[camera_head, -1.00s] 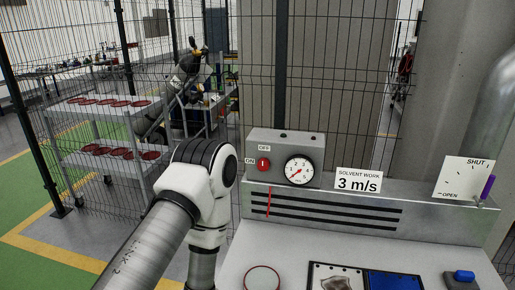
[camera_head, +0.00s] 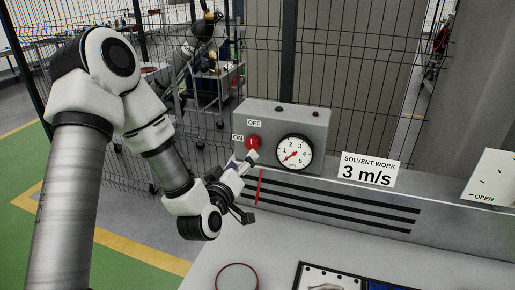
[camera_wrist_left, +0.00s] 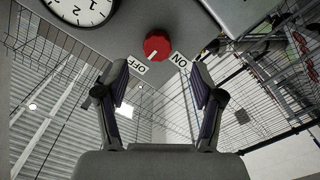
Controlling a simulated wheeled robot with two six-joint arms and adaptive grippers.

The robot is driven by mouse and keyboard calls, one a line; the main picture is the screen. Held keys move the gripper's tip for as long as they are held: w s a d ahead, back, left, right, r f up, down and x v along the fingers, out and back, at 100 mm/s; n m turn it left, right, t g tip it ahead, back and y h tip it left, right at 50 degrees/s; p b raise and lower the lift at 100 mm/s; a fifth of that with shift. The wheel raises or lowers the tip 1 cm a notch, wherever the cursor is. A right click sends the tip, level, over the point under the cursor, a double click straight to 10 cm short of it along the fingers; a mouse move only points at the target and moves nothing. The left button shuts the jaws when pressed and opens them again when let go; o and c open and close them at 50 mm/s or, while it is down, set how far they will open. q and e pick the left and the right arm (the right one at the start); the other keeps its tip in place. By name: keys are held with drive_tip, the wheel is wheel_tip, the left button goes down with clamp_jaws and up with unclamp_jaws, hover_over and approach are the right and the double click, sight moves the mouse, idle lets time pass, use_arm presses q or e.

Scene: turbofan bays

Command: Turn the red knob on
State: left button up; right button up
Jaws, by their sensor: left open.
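The red knob (camera_head: 253,142) is on the front of a grey control box (camera_head: 310,123), with an OFF label (camera_head: 254,123) above it and an ON label (camera_head: 238,138) to its left. Its white mark points towards OFF. My left gripper (camera_head: 247,182) is in front of and just below the knob, open and empty. In the left wrist view the red knob (camera_wrist_left: 157,46) lies ahead, beyond the spread fingertips of the left gripper (camera_wrist_left: 160,82), apart from them. My right gripper is not in view.
A round gauge (camera_head: 294,152) sits right of the knob, its red needle at the low end. A "SOLVENT WORK 3 m/s" sign (camera_head: 369,171) stands farther right. A slotted metal panel (camera_head: 430,220) runs below the box. A wire fence (camera_head: 360,60) is behind.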

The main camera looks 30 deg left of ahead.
sight(251, 145)
use_arm(q)
drive_tip(key=w, duration=0.1)
drive_tip(key=w+r+p, duration=0.1)
drive_tip(key=w, duration=0.1)
drive_tip(key=w+a+p, duration=0.1)
drive_tip(key=shift+w+r, duration=0.2)
drive_tip(key=shift+r, duration=0.1)
drive_tip(key=shift+w+a+f+p, duration=0.15)
drive_tip(key=shift+w+a+f, duration=0.1)
drive_tip(key=shift+w, duration=0.35)
drive_tip(key=shift+w+a+f+p, duration=0.1)
drive_tip(key=shift+w+f+p, duration=0.1)
drive_tip(key=shift+w, duration=0.4)
drive_tip(key=shift+w+a+f, duration=0.1)
drive_tip(key=shift+w+f, duration=0.05)
drive_tip(key=shift+w, duration=0.05)
drive_tip(key=shift+s, duration=0.2)
drive_tip(key=shift+c, duration=1)
drive_tip(key=shift+s+r, duration=0.15)
drive_tip(key=shift+r, duration=0.05)
drive_tip(key=c, duration=0.9)
